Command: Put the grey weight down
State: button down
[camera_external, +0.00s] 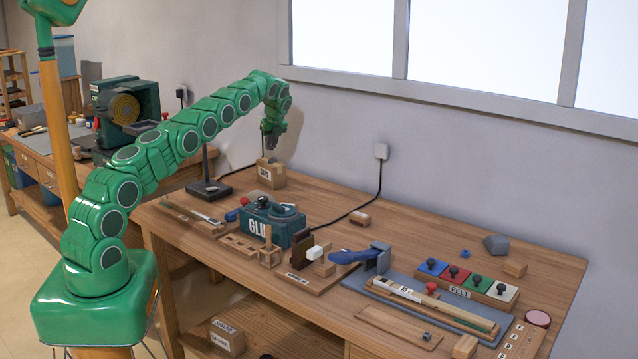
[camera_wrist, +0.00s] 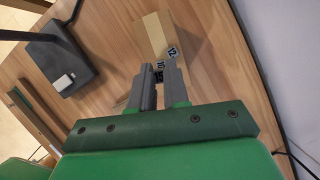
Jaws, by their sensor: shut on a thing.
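My gripper (camera_external: 269,138) points down over the back left of the workbench, just above a small wooden block (camera_external: 271,178). In the wrist view my gripper (camera_wrist: 160,72) has its grey fingers shut with a narrow gap, and a small dark thing with pale marks sits between them. I take it for the grey weight (camera_wrist: 158,77), mostly hidden by the fingers. The wooden block (camera_wrist: 150,35) lies just beyond the fingertips, with a dark numbered tag (camera_wrist: 172,52) at its near end. I cannot tell whether the weight touches the block.
A black lamp base (camera_external: 208,190) stands left of the block. A green glue pot (camera_external: 270,222) stands in front of it. A black cable (camera_external: 365,205) runs along the bench to the wall. A grey faceted lump (camera_external: 497,244) lies at the back right. Bare wood shows right of the block.

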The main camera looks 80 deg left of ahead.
jog(key=shift+w+a+f, duration=0.2)
jog(key=shift+a+f, duration=0.1)
jog(key=shift+f, duration=0.15)
jog(key=shift+f, duration=1.5)
jog(key=shift+f, duration=0.1)
jog(key=c, duration=1.1)
grip_release()
jog(key=v, duration=1.2)
jog(key=shift+d, duration=0.15)
